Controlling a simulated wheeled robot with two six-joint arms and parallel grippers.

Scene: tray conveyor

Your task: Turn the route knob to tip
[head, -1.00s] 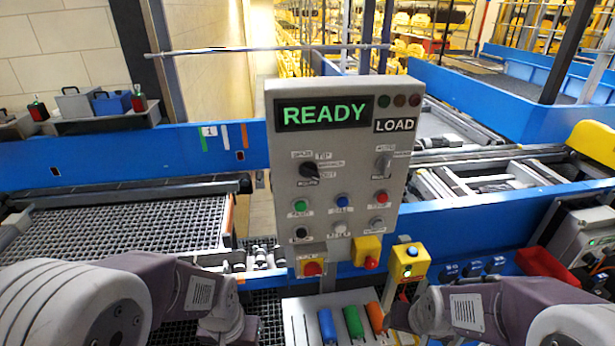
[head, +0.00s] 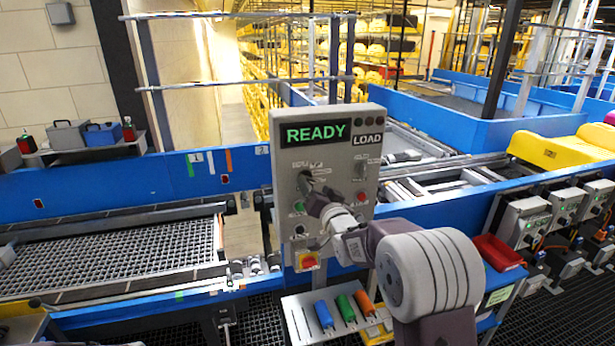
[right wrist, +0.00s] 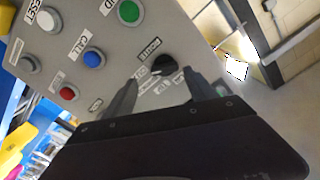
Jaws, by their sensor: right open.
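The grey control panel (head: 350,140) shows READY and LOAD in the head view. Its black route knob (right wrist: 165,67) shows in the right wrist view, with small printed labels around it. My right gripper (right wrist: 162,79) is open, with one finger to each side of the knob in that view. I cannot tell whether either finger touches it. In the head view my right gripper (head: 309,188) is in front of the panel's upper left part and hides most of the knob. My left gripper is out of view.
Green, blue and red buttons show beside the knob in the right wrist view, including the green button (right wrist: 129,12) and blue button (right wrist: 94,60). A red stop button (head: 308,261) sits below the panel. A tray with coloured handles (head: 323,313) lies below. A mesh conveyor (head: 110,260) runs left.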

